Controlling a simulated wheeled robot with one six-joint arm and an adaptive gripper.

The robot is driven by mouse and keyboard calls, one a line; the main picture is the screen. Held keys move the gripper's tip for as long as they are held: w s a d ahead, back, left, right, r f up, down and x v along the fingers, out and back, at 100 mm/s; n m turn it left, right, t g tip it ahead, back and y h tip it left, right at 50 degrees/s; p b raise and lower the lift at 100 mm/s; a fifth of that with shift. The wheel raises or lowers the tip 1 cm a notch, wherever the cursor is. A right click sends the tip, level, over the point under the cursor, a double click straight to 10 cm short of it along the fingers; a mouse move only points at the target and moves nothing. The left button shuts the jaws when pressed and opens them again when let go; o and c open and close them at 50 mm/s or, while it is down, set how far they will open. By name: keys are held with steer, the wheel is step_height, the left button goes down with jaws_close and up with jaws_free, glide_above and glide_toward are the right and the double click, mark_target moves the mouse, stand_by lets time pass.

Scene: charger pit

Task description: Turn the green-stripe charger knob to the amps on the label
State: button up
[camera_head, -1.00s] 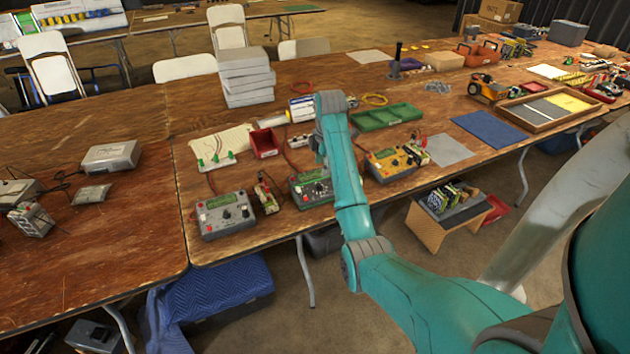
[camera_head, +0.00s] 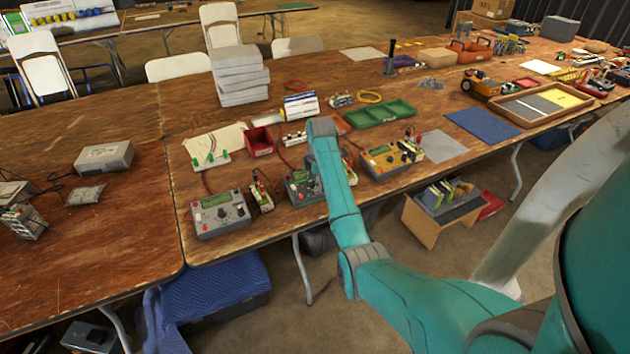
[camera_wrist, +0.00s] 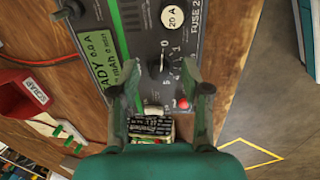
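The green-stripe charger (camera_wrist: 148,30) lies under my gripper in the wrist view; a green stripe runs beside its green display. Its dark knob (camera_wrist: 160,62) sits inside a printed scale, ahead of and between the fingertips. A round white sticker (camera_wrist: 172,16) reads 20 A beside "FUSE". A battery pack (camera_wrist: 152,127) with a small dark label, unreadable here, is nearer my palm. My gripper (camera_wrist: 160,82) is open, one finger each side of the knob; contact cannot be told. In the head view the charger (camera_head: 301,189) is partly covered by my arm, which hides the gripper.
Another charger (camera_head: 220,213) stands to the left and a yellow-striped one (camera_head: 388,158) to the right. A red button (camera_wrist: 182,103) sits close to the right finger.

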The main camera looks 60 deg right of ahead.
jaws_close()
steer(key=shift+m, duration=0.5)
steer(key=m, duration=1.2)
steer(key=shift+m, duration=2.4)
